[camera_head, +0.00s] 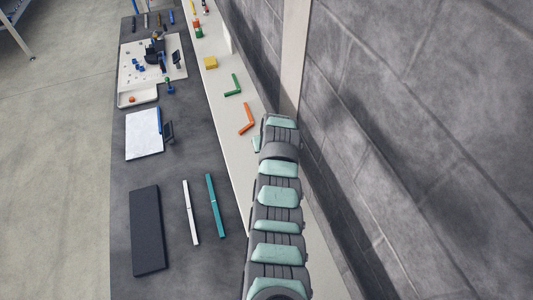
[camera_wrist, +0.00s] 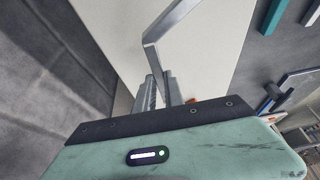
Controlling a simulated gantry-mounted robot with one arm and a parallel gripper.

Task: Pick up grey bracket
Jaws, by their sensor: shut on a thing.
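The grey bracket (camera_wrist: 151,52) is an L-shaped metal strip in the wrist view, rising from between the fingers, with one leg slanting up to the right. My gripper (camera_wrist: 160,88) is shut on its lower leg. Behind the bracket is the pale shelf (camera_wrist: 116,25); I cannot tell whether the bracket touches it. In the head view my arm hides the gripper and the bracket.
On the pale shelf (camera_head: 226,113) lie an orange bracket (camera_head: 249,119), a green bracket (camera_head: 233,86) and a yellow block (camera_head: 210,63). The dark table has a teal strip (camera_head: 215,205), a white strip (camera_head: 190,212) and a dark pad (camera_head: 147,230). A block wall stands close on the right.

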